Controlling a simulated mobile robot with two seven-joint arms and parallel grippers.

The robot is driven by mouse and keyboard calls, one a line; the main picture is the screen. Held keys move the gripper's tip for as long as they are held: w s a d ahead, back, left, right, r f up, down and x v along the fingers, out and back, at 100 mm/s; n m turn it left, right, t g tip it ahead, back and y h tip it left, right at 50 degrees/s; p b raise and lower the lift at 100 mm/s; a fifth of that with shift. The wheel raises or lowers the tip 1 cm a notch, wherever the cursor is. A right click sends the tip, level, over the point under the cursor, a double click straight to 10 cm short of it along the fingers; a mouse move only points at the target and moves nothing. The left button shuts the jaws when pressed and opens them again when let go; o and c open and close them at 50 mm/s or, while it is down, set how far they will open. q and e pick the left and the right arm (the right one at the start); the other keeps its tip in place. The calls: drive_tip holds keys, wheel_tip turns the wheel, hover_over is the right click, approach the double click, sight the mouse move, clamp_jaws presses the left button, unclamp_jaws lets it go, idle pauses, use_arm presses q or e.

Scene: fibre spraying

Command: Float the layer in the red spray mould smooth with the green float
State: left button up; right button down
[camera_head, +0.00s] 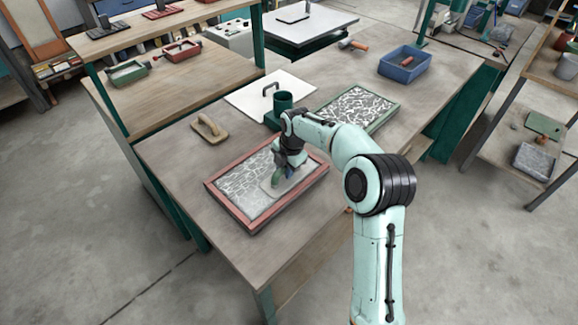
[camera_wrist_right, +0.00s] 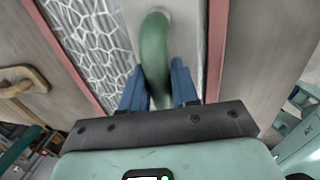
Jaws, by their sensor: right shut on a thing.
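The red spray mould (camera_head: 243,224) lies on the workbench, its frame also in the right wrist view (camera_wrist_right: 68,50). A grey-white layer with a web-like crack pattern (camera_head: 240,187) fills its left part. The green float has a green handle (camera_wrist_right: 154,50) and a pale flat plate (camera_head: 272,188). My right gripper (camera_wrist_right: 158,84) is shut on the green handle, with the plate over the right part of the mould. The arm and gripper hide part of the mould's right side. Whether the plate touches the layer I cannot tell. My left gripper is not in view.
A wooden-handled float (camera_head: 209,129) lies left of the mould. A blue bin (camera_head: 405,66) is farther back. The bench's front left is clear.

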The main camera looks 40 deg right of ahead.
sight(278, 172)
drive_tip(key=shift+s+a+b, duration=0.15)
drive_tip(key=shift+a+b, duration=0.25)
drive_tip(key=shift+a, duration=1.25)
drive_tip(key=shift+s+a+f+b, duration=0.15)
drive_tip(key=shift+a+b, duration=0.3)
drive_tip(key=shift+a, duration=1.25)
drive_tip(key=shift+s+a+r, duration=0.1)
drive_tip(key=shift+a+r, duration=0.1)
drive_tip(key=shift+a, duration=0.9)
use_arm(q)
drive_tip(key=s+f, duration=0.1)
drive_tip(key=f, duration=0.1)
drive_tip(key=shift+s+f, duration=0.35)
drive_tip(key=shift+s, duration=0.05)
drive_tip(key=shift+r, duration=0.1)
use_arm(e)
drive_tip(key=shift+r, duration=0.15)
use_arm(q)
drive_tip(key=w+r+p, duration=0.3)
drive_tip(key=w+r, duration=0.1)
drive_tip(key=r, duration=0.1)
drive_tip(key=shift+p, duration=0.3)
use_arm(e)
wheel_tip(278, 172, up, 7)
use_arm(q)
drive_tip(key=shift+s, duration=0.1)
use_arm(e)
drive_tip(key=shift+d, duration=0.15)
